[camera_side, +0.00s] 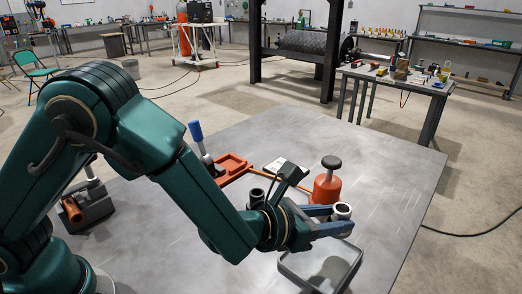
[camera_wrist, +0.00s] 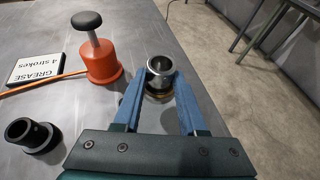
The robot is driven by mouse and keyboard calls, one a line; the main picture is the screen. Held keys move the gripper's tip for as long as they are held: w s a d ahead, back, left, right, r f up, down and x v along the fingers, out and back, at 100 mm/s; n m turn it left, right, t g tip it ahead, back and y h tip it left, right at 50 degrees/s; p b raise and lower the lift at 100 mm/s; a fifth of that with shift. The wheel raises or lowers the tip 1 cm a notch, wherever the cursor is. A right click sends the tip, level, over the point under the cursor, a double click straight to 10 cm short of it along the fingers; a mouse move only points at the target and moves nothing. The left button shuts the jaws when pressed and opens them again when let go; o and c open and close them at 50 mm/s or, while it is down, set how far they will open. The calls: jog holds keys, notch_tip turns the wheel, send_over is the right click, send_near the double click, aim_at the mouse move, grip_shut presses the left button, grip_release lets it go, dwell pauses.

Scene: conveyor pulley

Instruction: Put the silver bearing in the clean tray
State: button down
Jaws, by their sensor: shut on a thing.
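The silver bearing (camera_side: 342,209) is a short, shiny, hollow cylinder. My gripper (camera_side: 338,219) is shut on it, with a blue finger on each side. In the wrist view the bearing (camera_wrist: 160,66) sits between the fingertips (camera_wrist: 161,77), its open bore facing up. A brownish round part shows just under it; I cannot tell whether it belongs to the bearing. A grey rectangular tray (camera_side: 287,268) stands at the table's near side, below my gripper in the side view. It looks empty, though its near part is cut off. The wrist view does not show this tray.
A red grease pot (camera_side: 326,187) with a black knob stands close behind my gripper. A black hollow part (camera_wrist: 32,135) lies to the left in the wrist view. A red tray (camera_side: 232,166), a GREASE card (camera_wrist: 35,68) and a blue-handled tool (camera_side: 197,135) are farther back.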

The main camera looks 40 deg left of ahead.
jog(key=shift+d+f, duration=0.4)
jog(key=shift+d, duration=0.2)
jog(key=shift+d+f, duration=0.35)
jog(key=shift+d, duration=0.25)
jog(key=shift+f, duration=1.9)
jog(key=shift+f, duration=0.15)
jog(key=shift+c, duration=2.3)
grip_release()
